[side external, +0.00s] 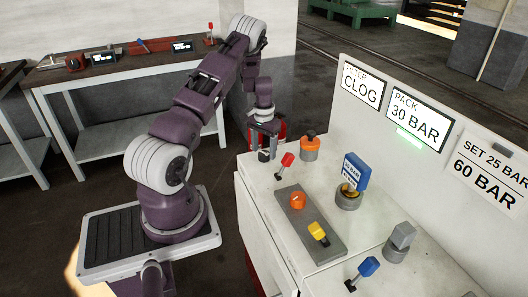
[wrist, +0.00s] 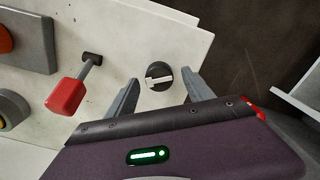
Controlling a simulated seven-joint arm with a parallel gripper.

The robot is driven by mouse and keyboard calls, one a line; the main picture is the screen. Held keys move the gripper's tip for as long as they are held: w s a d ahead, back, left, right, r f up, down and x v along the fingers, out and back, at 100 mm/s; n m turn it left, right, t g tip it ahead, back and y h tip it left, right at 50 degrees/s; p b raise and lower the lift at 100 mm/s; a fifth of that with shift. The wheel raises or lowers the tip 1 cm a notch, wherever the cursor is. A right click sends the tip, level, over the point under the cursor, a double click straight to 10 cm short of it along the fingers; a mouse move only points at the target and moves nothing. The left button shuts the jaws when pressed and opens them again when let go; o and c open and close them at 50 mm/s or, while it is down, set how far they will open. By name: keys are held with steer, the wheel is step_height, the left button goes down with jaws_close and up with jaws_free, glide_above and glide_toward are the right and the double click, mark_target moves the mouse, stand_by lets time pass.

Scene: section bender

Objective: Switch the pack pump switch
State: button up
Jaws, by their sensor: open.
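A black rotary switch with a white bar handle (wrist: 158,78) sits on the white console top. No readable label marks it as the pack pump switch. In the wrist view my gripper (wrist: 160,79) is open, with one finger on each side of the switch and gaps between. In the side view my gripper (side external: 264,139) points down at the console's far left corner, over the dark switch (side external: 264,155). The fingers partly hide it there, and I cannot tell their height above it. A screen reading PACK 30 BAR (side external: 418,118) stands on the back panel.
A red-handled lever (side external: 286,160) stands close to my gripper; it also shows in the wrist view (wrist: 66,96). An orange-topped knob (side external: 309,146), a grey plate (side external: 328,245) with orange and yellow controls, a blue tag (side external: 355,171) and a blue-handled lever (side external: 369,266) occupy the console.

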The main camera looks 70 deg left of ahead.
steer(key=shift+f, duration=0.65)
jaws_close()
steer(key=shift+n, duration=0.3)
steer(key=n, duration=0.5)
steer(key=shift+n, duration=0.4)
steer(key=n, duration=0.5)
steer(key=shift+n, duration=0.4)
jaws_free()
